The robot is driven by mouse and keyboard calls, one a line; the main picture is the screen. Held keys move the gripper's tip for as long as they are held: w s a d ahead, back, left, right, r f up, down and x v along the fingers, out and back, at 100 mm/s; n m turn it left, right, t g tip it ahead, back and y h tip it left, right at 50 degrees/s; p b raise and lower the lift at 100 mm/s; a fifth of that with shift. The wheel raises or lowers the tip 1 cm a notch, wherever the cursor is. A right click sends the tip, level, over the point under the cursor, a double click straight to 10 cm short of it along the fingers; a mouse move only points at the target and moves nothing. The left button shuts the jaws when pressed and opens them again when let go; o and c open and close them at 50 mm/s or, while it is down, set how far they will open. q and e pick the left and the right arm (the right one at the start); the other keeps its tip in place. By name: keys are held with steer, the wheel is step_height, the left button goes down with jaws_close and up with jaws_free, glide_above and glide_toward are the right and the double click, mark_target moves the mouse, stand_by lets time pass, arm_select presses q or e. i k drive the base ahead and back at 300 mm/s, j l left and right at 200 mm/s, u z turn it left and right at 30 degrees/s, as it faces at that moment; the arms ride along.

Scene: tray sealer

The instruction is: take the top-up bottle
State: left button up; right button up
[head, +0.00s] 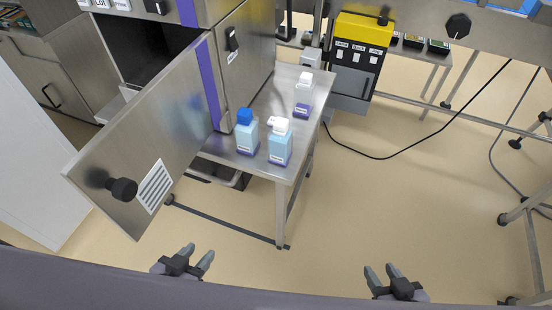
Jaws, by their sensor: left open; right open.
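Three bottles stand upright on a small steel side table (264,166). One has a blue screw cap and pale blue body (246,135). Beside it is a pale blue bottle with a white pump-like top (280,146). Further back is a clear or white bottle with a white top and a purple lower part (303,95). Their labels are too small to read, so I cannot tell which is the top-up bottle. My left gripper (189,254) is open and empty at the bottom of the view. My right gripper (383,271) is open and empty, further right. Both are well apart from the bottles.
An open steel door (150,140) with a black knob (123,189) swings out left of the side table. A yellow and grey control box (358,55) stands behind. A black cable (420,135) crosses the floor. Open floor lies in front and to the right.

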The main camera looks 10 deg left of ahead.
mark_target(279, 145)
steer(key=i+l+u, duration=0.1)
steer(key=u, duration=0.6)
steer(key=l+u, duration=0.45)
steer(key=l, duration=0.35)
steer(key=l+u, duration=0.2)
steer(key=l, duration=0.55)
